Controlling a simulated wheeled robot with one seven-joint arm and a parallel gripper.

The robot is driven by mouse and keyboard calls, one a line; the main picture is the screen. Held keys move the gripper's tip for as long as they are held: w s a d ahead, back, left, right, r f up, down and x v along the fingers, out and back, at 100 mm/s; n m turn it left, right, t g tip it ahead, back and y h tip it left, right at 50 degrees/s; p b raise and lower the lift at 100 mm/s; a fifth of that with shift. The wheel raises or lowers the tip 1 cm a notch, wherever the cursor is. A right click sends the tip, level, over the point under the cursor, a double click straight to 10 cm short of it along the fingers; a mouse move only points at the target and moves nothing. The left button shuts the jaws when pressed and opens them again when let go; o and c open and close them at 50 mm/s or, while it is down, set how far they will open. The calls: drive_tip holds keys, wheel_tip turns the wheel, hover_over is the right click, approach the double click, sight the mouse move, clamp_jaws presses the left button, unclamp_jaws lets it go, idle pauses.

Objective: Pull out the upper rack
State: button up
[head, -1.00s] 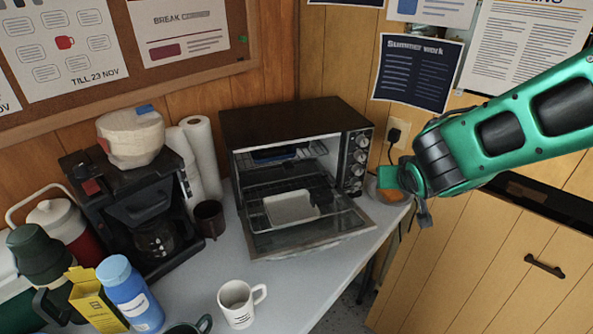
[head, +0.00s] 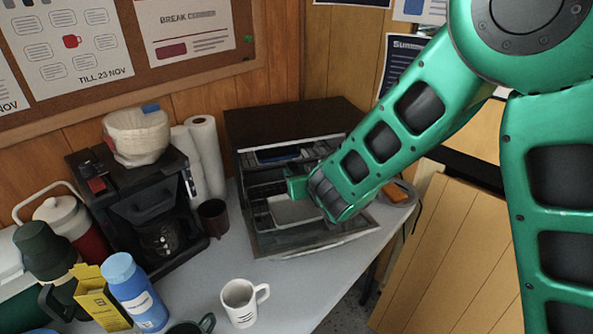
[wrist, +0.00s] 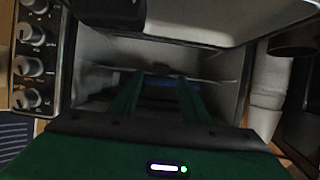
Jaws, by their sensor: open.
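The toaster oven (head: 300,115) stands on the counter with its glass door (head: 305,243) folded down. Its upper rack is high inside; in the wrist view the rack (wrist: 215,80) is a thin bar crossing the dark cavity, with something blue (head: 278,153) at that level. A white tray (head: 290,211) sits lower, over the open door; it also fills the top of the wrist view (wrist: 200,20). My gripper (head: 291,183) is at the oven's mouth, above the tray. In the wrist view its two fingers (wrist: 158,92) are apart, pointing in toward the rack; contact is unclear.
The oven's knobs (wrist: 30,67) are close beside my gripper in the wrist view. A coffee maker (head: 130,200), a paper towel roll (head: 207,155) and a dark cup (head: 213,217) stand left of the oven. A white mug (head: 240,303) is in front. Counter between mug and door is clear.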

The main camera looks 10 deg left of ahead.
sight(295, 168)
drive_tip(key=shift+x, duration=1.95)
drive_tip(key=shift+c, duration=0.3)
